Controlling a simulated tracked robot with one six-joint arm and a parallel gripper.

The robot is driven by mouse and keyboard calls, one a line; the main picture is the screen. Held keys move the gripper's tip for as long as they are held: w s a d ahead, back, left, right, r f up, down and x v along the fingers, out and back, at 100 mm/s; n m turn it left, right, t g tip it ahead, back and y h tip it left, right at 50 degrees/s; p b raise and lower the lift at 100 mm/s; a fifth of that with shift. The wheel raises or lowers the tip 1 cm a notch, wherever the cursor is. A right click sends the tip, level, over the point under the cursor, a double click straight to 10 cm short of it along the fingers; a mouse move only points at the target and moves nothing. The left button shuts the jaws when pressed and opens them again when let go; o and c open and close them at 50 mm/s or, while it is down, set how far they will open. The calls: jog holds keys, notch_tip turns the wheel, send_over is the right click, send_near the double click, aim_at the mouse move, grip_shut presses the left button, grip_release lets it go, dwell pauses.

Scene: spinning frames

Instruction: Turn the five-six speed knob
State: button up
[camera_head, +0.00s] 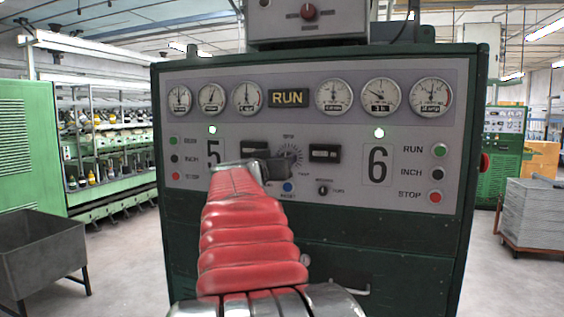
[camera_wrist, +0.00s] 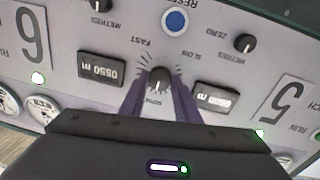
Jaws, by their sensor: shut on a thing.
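The speed knob (camera_wrist: 159,79) is a dark round knob on a dial marked FAST and SLOW, between the panel's 5 and 6 sections. My gripper (camera_wrist: 160,92) has its two fingers on either side of the knob in the wrist view and is shut on it. In the head view my red-sleeved arm reaches up to the panel (camera_head: 330,215), and my gripper (camera_head: 278,168) partly covers the dial (camera_head: 289,153). The wrist view shows the panel upside down.
Digital counters (camera_wrist: 101,69) flank the knob. A blue reset button (camera_wrist: 174,21) and small dark knobs (camera_wrist: 244,43) are close by. Gauges line the panel's top. A grey metal bin (camera_head: 42,250) stands left and a stacked trolley (camera_head: 535,213) right, with open floor around the cabinet.

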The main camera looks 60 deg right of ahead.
jog(key=shift+n, duration=0.5)
jog(key=o, duration=1)
jog(key=shift+o, duration=0.2)
jog(key=shift+a, duration=0.15)
jog(key=s+a, duration=0.1)
jog(key=a, duration=1.2)
jog(key=shift+a+f, duration=0.25)
